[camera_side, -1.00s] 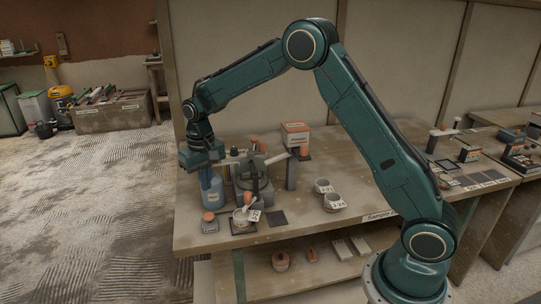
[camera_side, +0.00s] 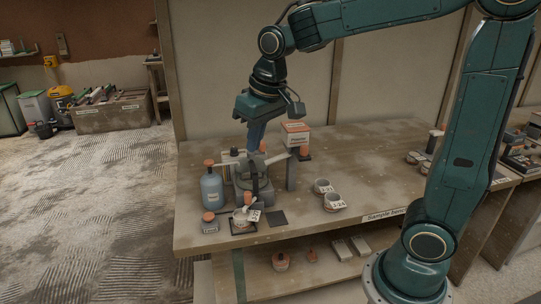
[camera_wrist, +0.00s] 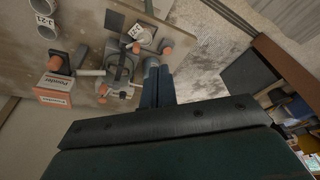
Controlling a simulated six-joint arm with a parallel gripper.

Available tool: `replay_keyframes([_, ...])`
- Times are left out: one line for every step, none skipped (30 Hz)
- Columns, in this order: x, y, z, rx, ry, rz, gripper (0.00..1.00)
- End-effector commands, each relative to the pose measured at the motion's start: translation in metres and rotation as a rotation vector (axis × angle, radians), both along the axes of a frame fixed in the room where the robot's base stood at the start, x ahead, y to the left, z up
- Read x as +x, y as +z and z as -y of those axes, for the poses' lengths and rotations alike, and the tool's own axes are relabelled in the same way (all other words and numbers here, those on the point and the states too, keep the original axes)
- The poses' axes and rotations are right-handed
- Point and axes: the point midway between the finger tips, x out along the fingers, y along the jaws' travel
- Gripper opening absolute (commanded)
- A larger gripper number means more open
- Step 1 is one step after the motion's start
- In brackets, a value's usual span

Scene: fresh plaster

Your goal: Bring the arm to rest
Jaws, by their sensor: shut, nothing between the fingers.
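My gripper (camera_side: 255,136) hangs pointing down above the back of the workbench (camera_side: 365,160), behind the grey bench device (camera_side: 255,185). Its two blue fingers are together with nothing between them. In the wrist view my gripper (camera_wrist: 158,88) shows its fingers side by side, over the bench edge beside the device (camera_wrist: 118,68). The device partly hides the fingertips in the side view, so I cannot tell their exact height. My arm is raised and bent over the bench.
A blue bottle (camera_side: 212,188) stands left of the device. A cup with a tag (camera_side: 243,217) sits in front of it. A white-and-orange box (camera_side: 295,134) stands behind, and two labelled cups (camera_side: 334,202) stand to the right. The bench's middle right is clear.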

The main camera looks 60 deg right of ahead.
Motion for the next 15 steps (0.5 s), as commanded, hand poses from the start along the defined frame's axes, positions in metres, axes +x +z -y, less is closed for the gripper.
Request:
replay_keyframes([-0.012, 0.005, 0.0, -0.002, 0.007, 0.016, 0.0])
replay_keyframes([-0.018, 0.008, 0.0, -0.003, 0.011, 0.024, 0.0])
replay_keyframes([-0.026, 0.01, 0.0, -0.004, 0.014, 0.034, 0.0])
replay_keyframes([-0.032, 0.012, -0.001, -0.005, 0.018, 0.041, 0.0])
replay_keyframes([-0.038, 0.014, -0.001, -0.006, 0.022, 0.049, 0.0])
replay_keyframes([-0.046, 0.016, -0.001, -0.008, 0.028, 0.059, 0.0])
replay_keyframes([-0.053, 0.017, -0.001, -0.01, 0.032, 0.067, 0.0])
replay_keyframes([-0.059, 0.018, -0.001, -0.011, 0.037, 0.074, 0.0])
replay_keyframes([-0.067, 0.019, -0.001, -0.012, 0.041, 0.084, 0.0])
replay_keyframes([-0.073, 0.02, -0.001, -0.014, 0.044, 0.091, 0.0])
replay_keyframes([-0.079, 0.02, -0.001, -0.015, 0.048, 0.099, 0.0])
replay_keyframes([-0.087, 0.021, -0.001, -0.017, 0.053, 0.109, 0.0])
replay_keyframes([-0.093, 0.021, -0.001, -0.019, 0.057, 0.116, 0.0])
replay_keyframes([-0.099, 0.021, -0.001, -0.02, 0.061, 0.124, 0.0])
replay_keyframes([-0.107, 0.021, -0.001, -0.022, 0.066, 0.133, 0.0])
